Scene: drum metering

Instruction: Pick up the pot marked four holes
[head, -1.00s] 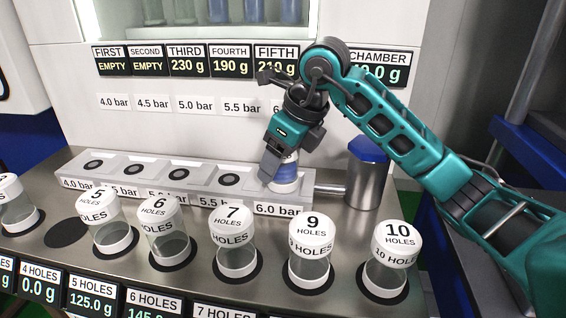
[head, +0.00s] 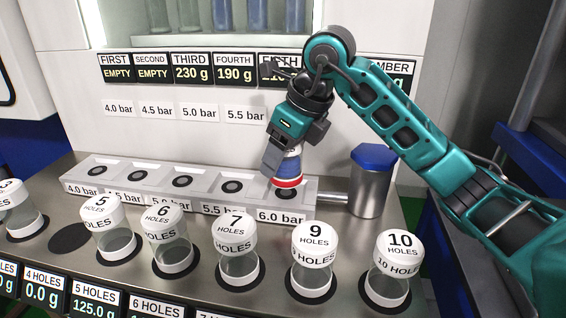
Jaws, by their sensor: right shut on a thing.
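My right gripper (head: 285,151) is shut on a pot (head: 287,172) with white, blue and red bands. The pot hangs just above the 6.0 bar seat (head: 287,194) at the right end of the grey seat block. The seat's dark ring shows below it. The gripper covers the pot's upper part, and I cannot read a hole marking on it. The spot behind the 4 HOLES display (head: 42,291) is an empty dark disc (head: 70,239); that display reads 0.0 g. My left gripper is not in view.
Pots marked 5 (head: 110,241), 6 (head: 170,255), 7 (head: 237,264), 9 (head: 312,275) and 10 (head: 386,285) stand in the front row. A metal cylinder with a blue cap (head: 371,190) stands right of the seats. The other seats are empty.

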